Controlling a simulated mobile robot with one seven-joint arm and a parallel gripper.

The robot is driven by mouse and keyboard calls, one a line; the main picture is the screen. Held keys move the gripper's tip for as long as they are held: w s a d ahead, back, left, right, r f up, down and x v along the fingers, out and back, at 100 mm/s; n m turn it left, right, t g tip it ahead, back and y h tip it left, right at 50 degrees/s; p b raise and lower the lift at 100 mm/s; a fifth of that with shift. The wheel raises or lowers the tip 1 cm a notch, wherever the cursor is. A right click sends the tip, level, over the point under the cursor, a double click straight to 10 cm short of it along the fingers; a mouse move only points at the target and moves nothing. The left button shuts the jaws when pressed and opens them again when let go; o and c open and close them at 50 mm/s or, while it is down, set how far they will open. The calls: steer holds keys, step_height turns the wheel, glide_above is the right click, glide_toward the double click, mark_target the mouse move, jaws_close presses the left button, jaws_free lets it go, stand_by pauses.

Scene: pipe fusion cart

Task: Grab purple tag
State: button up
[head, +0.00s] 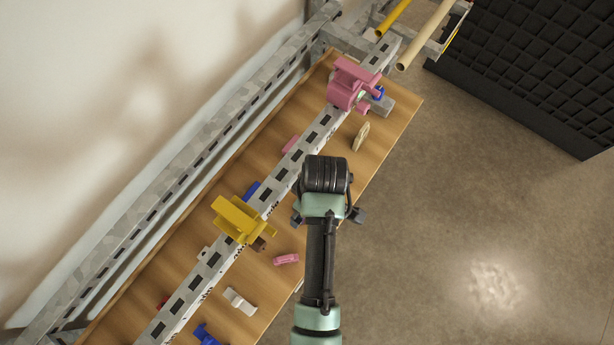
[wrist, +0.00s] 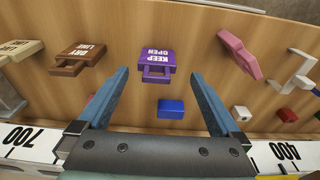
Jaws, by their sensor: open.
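The purple tag (wrist: 156,61), with white lettering that reads "KEEP OPEN" upside down, lies on the wooden board in the wrist view. It has a loop-like part on its near side. My gripper (wrist: 158,75) is open, with its two blue fingers apart. In the picture the tag shows between and slightly beyond the fingertips, with no finger seen touching it. The height of the fingers above the board is hard to tell. In the head view my arm (head: 322,205) covers the spot and the purple tag does not show.
A brown tag (wrist: 80,59) lies left of the purple one, a pink piece (wrist: 238,53) right, and a blue block (wrist: 171,108) nearer. A marked rail (head: 213,262) crosses the board, carrying a yellow clamp (head: 238,219) and a pink clamp (head: 348,84). Open floor lies right.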

steer(key=shift+w+a+f, duration=0.1)
steer(key=shift+w+f, duration=0.1)
steer(key=shift+f, duration=0.8)
steer(key=shift+w+a+f, duration=0.1)
steer(key=shift+w+f, duration=0.05)
steer(key=shift+f, duration=0.8)
steer(key=shift+c, duration=0.3)
steer(key=c, duration=1.3)
steer(key=shift+o, duration=0.2)
steer(key=shift+r, duration=0.1)
